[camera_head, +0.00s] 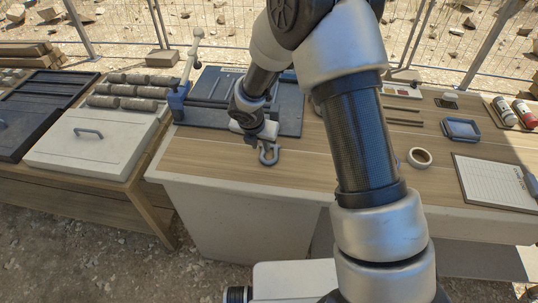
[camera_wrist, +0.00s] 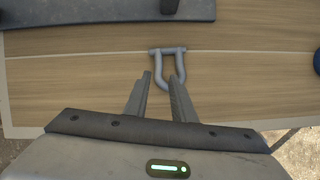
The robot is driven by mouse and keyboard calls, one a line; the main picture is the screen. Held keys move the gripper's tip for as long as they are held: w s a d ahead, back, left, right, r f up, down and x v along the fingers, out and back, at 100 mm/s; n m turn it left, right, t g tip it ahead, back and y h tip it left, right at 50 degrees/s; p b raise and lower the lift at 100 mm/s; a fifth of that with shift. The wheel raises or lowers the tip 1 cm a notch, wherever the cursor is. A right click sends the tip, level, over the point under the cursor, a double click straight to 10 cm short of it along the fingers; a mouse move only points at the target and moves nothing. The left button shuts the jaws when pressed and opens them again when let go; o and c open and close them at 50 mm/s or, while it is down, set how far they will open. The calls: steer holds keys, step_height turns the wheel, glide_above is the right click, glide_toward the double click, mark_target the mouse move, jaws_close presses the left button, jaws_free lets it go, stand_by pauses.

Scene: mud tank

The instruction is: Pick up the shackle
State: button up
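The grey metal shackle (camera_head: 268,157) lies on the wooden tabletop near its front edge in the head view. In the wrist view the shackle (camera_wrist: 155,62) lies flat with its straight pin away from me and its rounded bow towards me. My gripper (camera_head: 263,140) is low over the table at the shackle in the head view. In the wrist view my gripper (camera_wrist: 160,75) is open, its two fingers apart. The right fingertip overlaps the shackle's bow in the picture; I cannot tell whether they touch. The shackle is not held.
A dark metal plate (camera_head: 290,122) lies behind the shackle, with a blue clamp-like tool (camera_head: 178,102) at its left. A tape roll (camera_head: 419,149), a blue tray (camera_head: 461,138) and a clipboard (camera_head: 490,185) lie to the right. Tabletop around the shackle is clear.

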mark_target(262, 152)
steer(key=shift+x, duration=2.75)
steer(key=shift+a, duration=0.2)
steer(key=shift+c, duration=0.3)
jaws_close()
